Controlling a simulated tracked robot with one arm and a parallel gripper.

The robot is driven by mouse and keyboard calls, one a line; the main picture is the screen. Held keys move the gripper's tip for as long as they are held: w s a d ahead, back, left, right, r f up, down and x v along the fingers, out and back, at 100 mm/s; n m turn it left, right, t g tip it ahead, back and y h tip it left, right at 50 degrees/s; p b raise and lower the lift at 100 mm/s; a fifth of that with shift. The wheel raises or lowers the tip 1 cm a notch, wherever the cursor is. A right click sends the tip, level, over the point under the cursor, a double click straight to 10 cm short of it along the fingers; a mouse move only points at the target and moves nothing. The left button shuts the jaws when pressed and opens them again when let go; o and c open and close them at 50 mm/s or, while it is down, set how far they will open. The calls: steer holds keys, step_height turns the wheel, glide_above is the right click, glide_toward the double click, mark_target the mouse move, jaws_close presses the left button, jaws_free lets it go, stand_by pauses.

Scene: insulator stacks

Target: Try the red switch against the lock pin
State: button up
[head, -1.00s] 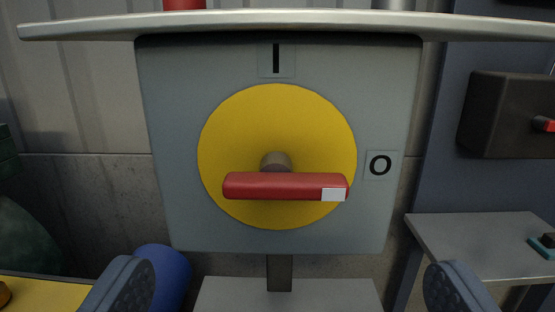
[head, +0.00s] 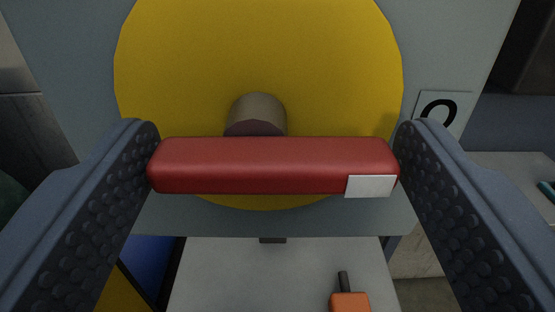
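The red switch (head: 260,165) is a red bar handle lying level, with a white mark at its right end, on the O side. It sits on a brown-grey shaft (head: 257,113) in front of a yellow disc (head: 300,50). My gripper (head: 278,130) is open, with one dark ribbed finger just beyond each end of the bar. The fingertips are very close to the bar's ends; I cannot tell whether they touch. I cannot make out a lock pin. The "O" label (head: 441,110) is partly hidden behind the right finger.
A grey panel (head: 480,40) backs the disc. Below is a light grey surface (head: 240,275) with an orange block with a dark stem (head: 349,301). A blue object (head: 150,262) is at lower left. A grey table (head: 505,190) is at right.

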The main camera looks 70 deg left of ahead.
steer(key=c, duration=0.5)
steer(key=shift+r+n+b, duration=0.1)
steer(key=shift+n+b, duration=0.8)
steer(key=shift+b, duration=0.05)
steer(key=o, duration=1)
steer(key=shift+d, duration=0.1)
steer(key=v, duration=1.3)
steer(key=shift+d+b, duration=0.3)
steer(key=shift+b, duration=0.1)
